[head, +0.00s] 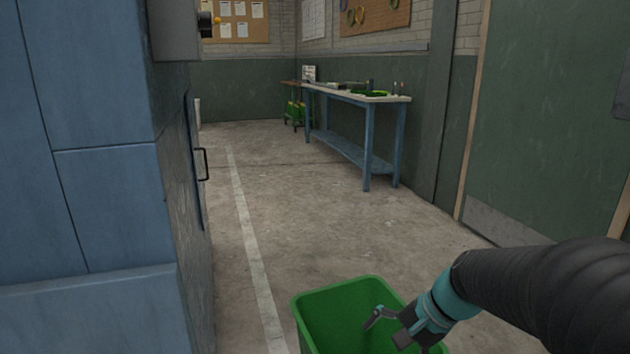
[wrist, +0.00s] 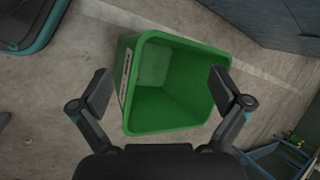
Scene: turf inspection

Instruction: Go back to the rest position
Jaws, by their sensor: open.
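My gripper (head: 388,328) is at the lower right of the head view, over the rim of a green bin (head: 340,310). In the wrist view my gripper (wrist: 162,88) has its two fingers spread wide, with nothing between them but the view down to the bin. The green bin (wrist: 165,122) stands on the floor below, with a white label on its side. Its visible inside is empty. Part of the bin is hidden by my gripper in the head view and cut off by the bottom edge.
A tall blue cabinet (head: 90,170) fills the left side. A green door (head: 545,130) is at the right. The concrete floor (head: 300,200) between them is clear, with a painted white line.

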